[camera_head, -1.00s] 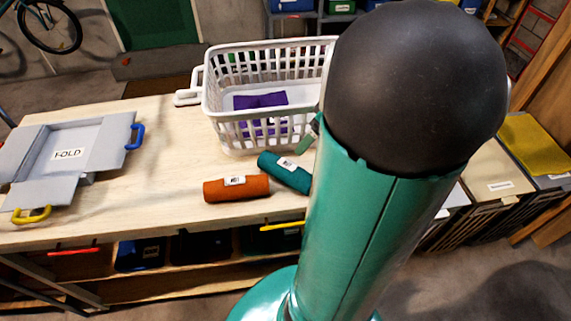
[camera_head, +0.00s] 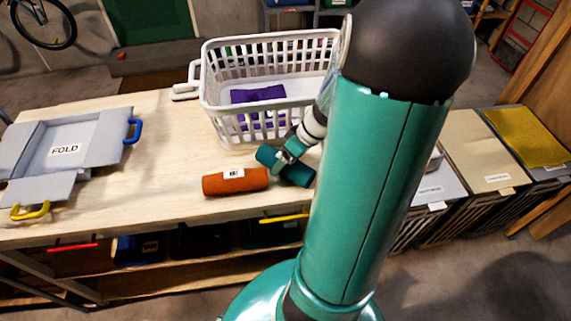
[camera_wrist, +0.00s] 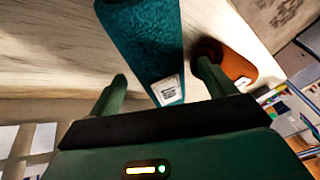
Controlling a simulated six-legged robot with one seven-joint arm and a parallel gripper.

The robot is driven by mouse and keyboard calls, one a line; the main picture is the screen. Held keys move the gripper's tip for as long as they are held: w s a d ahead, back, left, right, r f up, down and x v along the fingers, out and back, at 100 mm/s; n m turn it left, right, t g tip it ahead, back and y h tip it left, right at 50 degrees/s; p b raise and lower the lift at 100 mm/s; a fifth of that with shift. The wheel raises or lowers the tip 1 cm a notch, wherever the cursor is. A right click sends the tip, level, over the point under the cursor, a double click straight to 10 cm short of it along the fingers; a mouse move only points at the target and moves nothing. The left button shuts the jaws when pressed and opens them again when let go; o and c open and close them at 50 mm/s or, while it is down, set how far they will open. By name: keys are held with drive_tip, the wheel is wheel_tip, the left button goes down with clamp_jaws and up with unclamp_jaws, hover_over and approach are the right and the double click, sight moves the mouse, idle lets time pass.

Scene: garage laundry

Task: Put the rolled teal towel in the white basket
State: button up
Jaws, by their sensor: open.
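The rolled teal towel (camera_head: 298,174) lies on the wooden table in front of the white basket, with a small white label that shows in the wrist view (camera_wrist: 150,50). My gripper (camera_head: 285,157) is over the towel in the head view and hides part of it. In the wrist view my gripper's (camera_wrist: 160,88) fingers are apart, with the towel's labelled end between them; I cannot tell whether they touch it. The white basket (camera_head: 222,118) stands behind the towel and has a folded purple cloth (camera_head: 258,94) inside.
A rolled orange towel (camera_head: 222,185) lies just left of the teal one; it also shows in the wrist view (camera_wrist: 240,68). A grey folding board (camera_head: 98,142) is at the table's left. The table (camera_head: 165,150) between board and basket is clear. Hampers (camera_head: 470,160) stand at right.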

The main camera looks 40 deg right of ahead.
drive_tip(key=c, duration=1.3)
drive_tip(key=shift+r, duration=0.15)
